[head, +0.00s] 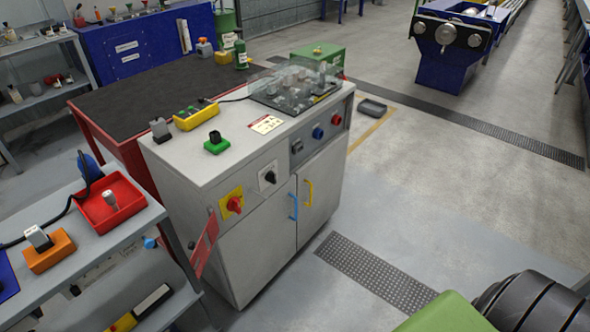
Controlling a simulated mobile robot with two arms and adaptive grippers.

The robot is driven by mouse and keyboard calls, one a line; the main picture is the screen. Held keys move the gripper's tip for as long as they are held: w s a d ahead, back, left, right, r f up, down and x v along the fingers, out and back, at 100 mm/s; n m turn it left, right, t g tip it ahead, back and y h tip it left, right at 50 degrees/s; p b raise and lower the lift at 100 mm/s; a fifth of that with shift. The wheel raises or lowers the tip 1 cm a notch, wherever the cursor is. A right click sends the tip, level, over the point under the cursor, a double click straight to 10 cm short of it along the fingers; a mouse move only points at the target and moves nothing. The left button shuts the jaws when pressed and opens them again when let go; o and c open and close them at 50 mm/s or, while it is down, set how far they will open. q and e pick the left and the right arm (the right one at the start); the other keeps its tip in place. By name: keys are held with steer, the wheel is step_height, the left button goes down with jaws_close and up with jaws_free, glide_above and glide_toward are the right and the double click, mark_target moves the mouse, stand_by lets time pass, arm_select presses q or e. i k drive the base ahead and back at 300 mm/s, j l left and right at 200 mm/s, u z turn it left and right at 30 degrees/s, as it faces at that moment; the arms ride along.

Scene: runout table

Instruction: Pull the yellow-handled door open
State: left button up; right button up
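The yellow handle (309,193) is a vertical bar on the right-hand door (322,190) of the grey control cabinet (205,165). That door looks closed, flush with the cabinet front. A blue handle (293,206) sits just left of it on the neighbouring door (258,240), which also looks closed. Neither of my grippers shows in the head view, and nothing touches the yellow handle.
A shelf rack (120,235) with a red tray stands at left. Floor before the yellow-handled door is clear, with a grate (375,272).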

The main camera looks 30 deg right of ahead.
mark_target(319, 182)
steer(key=i+l+u, duration=0.15)
steer(key=l, duration=0.95)
steer(key=l+u, duration=0.2)
steer(key=l, duration=0.95)
